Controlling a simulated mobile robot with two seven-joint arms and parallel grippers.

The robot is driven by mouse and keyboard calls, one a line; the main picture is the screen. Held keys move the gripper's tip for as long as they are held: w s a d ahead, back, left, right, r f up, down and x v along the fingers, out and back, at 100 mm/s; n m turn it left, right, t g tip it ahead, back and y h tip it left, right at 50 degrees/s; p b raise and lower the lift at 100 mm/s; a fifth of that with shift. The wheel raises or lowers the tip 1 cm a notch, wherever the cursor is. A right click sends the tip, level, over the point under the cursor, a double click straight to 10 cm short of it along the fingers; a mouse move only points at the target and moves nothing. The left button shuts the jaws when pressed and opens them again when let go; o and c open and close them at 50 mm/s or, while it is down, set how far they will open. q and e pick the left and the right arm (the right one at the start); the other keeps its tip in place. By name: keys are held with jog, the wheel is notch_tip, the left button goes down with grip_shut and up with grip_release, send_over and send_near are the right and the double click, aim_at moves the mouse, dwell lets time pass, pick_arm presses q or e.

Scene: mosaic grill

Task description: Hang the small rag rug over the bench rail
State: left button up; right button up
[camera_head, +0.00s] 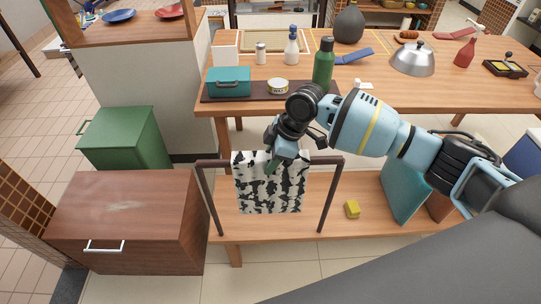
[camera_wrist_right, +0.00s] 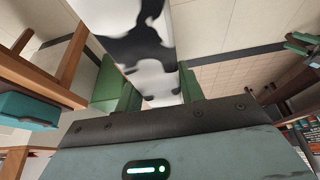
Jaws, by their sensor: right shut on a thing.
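The small rag rug (camera_head: 269,190), patterned in black and white, hangs as a flat panel at the bench rail (camera_head: 326,160) in the head view. It covers the rail's left and middle part, and its top edge stands slightly above the rail. I cannot tell whether any of it lies behind the rail. My right gripper (camera_head: 277,160) is shut on the rug near the middle of its top edge. In the right wrist view the rug (camera_wrist_right: 148,45) fills the upper middle. My left gripper is not in view.
A low wooden bench (camera_head: 275,225) bears the rail, with a yellow block (camera_head: 352,209) and a teal panel (camera_head: 402,190) to the right. Behind, a table holds a green bottle (camera_head: 323,62) and a teal box (camera_head: 229,81). A brown cabinet (camera_head: 130,215) stands left.

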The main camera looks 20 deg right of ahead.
jog(key=o, duration=1.2)
jog(key=v, duration=0.8)
jog(key=shift+s+a+f, duration=0.1)
jog(key=shift+f, duration=0.05)
